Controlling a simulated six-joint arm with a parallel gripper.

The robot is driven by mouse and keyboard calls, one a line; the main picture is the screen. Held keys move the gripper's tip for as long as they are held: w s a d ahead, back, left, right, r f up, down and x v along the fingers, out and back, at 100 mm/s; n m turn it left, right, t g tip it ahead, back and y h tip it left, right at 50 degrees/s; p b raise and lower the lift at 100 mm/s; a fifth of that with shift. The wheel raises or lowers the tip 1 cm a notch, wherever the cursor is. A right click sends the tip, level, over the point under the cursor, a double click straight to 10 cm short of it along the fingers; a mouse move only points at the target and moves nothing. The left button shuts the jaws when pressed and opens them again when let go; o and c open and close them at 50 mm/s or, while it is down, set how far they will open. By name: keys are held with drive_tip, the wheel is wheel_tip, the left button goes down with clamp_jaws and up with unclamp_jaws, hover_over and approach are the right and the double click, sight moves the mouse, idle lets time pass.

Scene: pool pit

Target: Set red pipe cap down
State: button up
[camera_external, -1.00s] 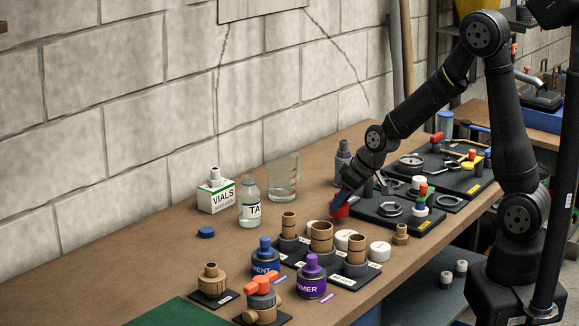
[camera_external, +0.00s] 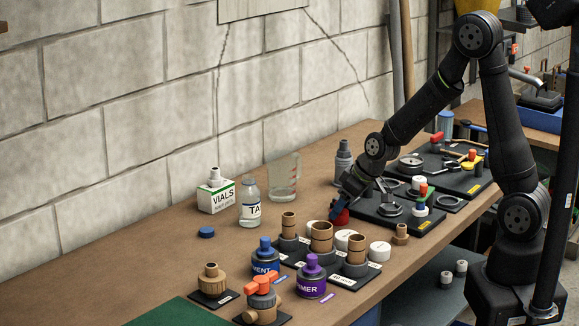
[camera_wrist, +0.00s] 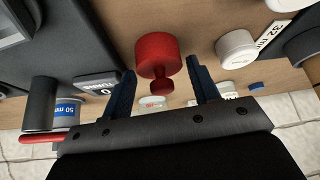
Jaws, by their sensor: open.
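The red pipe cap (camera_wrist: 158,55) is a round red piece with a narrower knob. In the wrist view it sits between the two blue fingers of my gripper (camera_wrist: 162,88), with gaps showing on both sides. My gripper is open around it. In the external view the red cap (camera_external: 340,217) is at the wooden bench top, just left of the black tool tray, and my gripper (camera_external: 345,205) is right over it, tilted down. The fingers partly hide the cap there.
A black tray (camera_external: 396,224) with rings lies to the right. Brown pipe stubs on a dark rack (camera_external: 321,238) and white caps (camera_external: 380,251) stand in front. A grey bottle (camera_external: 343,160) stands behind. Bare bench (camera_external: 238,243) lies to the left.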

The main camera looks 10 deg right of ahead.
drive_tip(key=v, duration=1.2)
drive_tip(key=x, duration=1.2)
drive_tip(key=shift+f, duration=0.15)
idle(0.5)
